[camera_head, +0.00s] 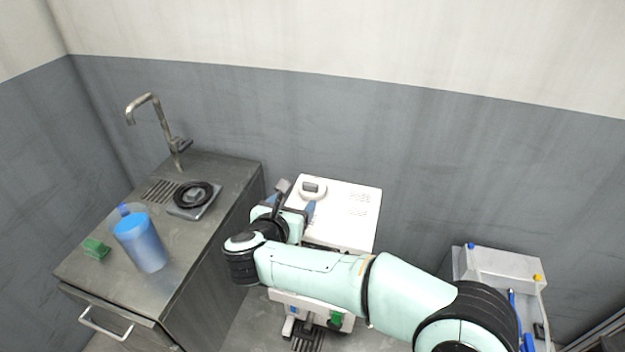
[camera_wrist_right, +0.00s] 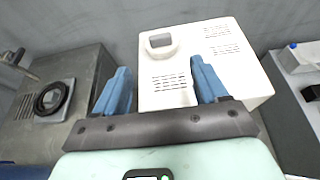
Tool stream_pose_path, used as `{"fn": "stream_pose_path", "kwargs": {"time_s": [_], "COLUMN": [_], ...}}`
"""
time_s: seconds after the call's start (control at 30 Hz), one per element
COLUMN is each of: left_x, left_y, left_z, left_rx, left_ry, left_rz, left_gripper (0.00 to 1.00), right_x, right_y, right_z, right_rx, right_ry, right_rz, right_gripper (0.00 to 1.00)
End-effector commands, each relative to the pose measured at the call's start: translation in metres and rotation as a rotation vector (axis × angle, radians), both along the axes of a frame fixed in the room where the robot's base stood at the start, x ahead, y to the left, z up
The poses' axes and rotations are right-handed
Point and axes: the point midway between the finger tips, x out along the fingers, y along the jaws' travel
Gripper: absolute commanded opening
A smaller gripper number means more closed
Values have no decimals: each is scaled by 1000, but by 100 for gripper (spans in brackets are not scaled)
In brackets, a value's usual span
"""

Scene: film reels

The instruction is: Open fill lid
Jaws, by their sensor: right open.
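A white machine (camera_head: 350,205) stands against the back wall, with a round raised fill lid (camera_head: 313,189) at the back left of its top. The lid has a grey grip in its middle and looks closed. In the right wrist view the lid (camera_wrist_right: 160,42) lies beyond the fingertips, between them in the picture. My right gripper (camera_head: 291,206) is open and empty, its two blue fingers (camera_wrist_right: 160,80) spread and pointing toward the machine. It is at the machine's left side, apart from the lid. My left gripper is not in view.
A metal counter (camera_head: 225,170) on the left holds a tap (camera_head: 160,125), a black coil on a plate (camera_head: 195,195), a blue-filled jug (camera_head: 140,243) and a green sponge (camera_head: 96,249). A grey-white unit (camera_head: 500,265) stands at right. My right arm covers the machine's front.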

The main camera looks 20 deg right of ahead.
Motion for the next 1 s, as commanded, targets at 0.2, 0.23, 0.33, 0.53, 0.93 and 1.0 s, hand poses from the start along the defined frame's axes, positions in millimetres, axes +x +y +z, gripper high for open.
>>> {"fn": "stream_pose_path", "kwargs": {"time_s": [0.2,0.23,0.33,0.53,0.93,1.0], "left_x": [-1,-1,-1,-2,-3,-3], "left_y": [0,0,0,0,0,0], "left_z": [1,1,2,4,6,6], "left_rx": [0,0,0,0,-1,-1], "left_ry": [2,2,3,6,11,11], "left_rz": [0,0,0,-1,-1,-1], "left_gripper": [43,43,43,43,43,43], "right_x": [23,28,45,76,101,101], "right_y": [-16,-19,-31,-51,-68,-68], "right_z": [-12,-15,-24,-39,-51,-51], "right_rx": [-2,-3,-4,-3,-4,-4], "right_ry": [3,3,3,3,1,1], "right_rz": [-3,-3,-2,-2,2,2], "right_gripper": [72,72,72,72,72,72]}}
